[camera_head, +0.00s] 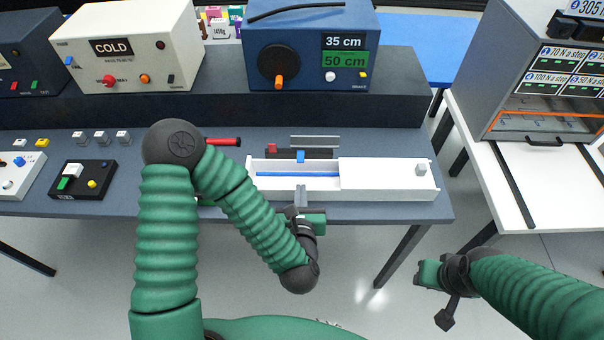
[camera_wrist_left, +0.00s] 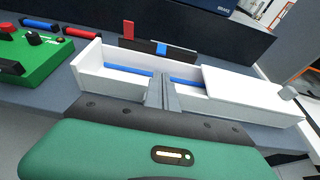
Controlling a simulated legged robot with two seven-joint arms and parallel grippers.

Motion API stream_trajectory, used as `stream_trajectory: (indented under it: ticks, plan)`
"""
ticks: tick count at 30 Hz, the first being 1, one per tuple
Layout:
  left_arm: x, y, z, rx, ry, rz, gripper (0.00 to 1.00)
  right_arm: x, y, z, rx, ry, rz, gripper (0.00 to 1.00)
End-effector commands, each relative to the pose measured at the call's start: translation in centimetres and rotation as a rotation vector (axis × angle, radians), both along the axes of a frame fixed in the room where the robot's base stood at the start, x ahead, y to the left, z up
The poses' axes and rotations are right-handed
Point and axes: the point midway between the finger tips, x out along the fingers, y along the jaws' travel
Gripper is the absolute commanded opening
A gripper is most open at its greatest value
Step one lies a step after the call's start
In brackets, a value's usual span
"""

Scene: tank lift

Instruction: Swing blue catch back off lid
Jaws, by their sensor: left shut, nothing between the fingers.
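A long white tank (camera_head: 250,176) lies on the bench, its left part open and its right part covered by a white lid (camera_head: 385,172) with a grey knob (camera_head: 421,170). A small blue piece (camera_head: 300,156), seemingly the catch, stands at the tank's back edge, left of the lid; it also shows in the left wrist view (camera_wrist_left: 161,48). It looks clear of the lid. My left gripper (camera_head: 300,190) is shut and empty, its fingers (camera_wrist_left: 162,92) at the tank's front wall, in front of the blue piece. Contact is unclear. My right gripper (camera_head: 428,274) hangs off the bench's right front.
A dark block with a red piece (camera_head: 272,148) stands behind the tank. A red cylinder (camera_head: 223,141) lies to its left. A blue box with "35 cm" and "50 cm" displays (camera_head: 310,45) stands on the shelf. A blue strip (camera_wrist_left: 127,70) runs inside the tank.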

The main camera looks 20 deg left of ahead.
Motion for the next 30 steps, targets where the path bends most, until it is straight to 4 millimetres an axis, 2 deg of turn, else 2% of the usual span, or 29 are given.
stream_trajectory:
  ticks: [4,12,16,21,30]
  plan:
    - [1.6,0.5,-0.5,0.002,-0.001,0.004,0.00,0.0,0.0,0.2,0.000,0.000,0.000,0.36]
    - [6.4,1.9,-2.3,0.002,-0.001,0.002,0.00,0.0,0.0,0.6,0.000,0.000,0.000,0.36]
    - [8.1,2.3,-2.9,0.002,0.000,0.000,0.00,0.0,0.0,0.8,0.000,0.000,0.000,0.36]
    - [8.9,2.6,-3.3,0.002,0.001,-0.002,0.00,0.0,0.0,0.8,0.000,0.000,0.000,0.36]
    - [8.9,2.6,-3.3,0.002,0.002,-0.002,0.00,0.0,0.0,0.9,0.000,0.000,0.000,0.36]
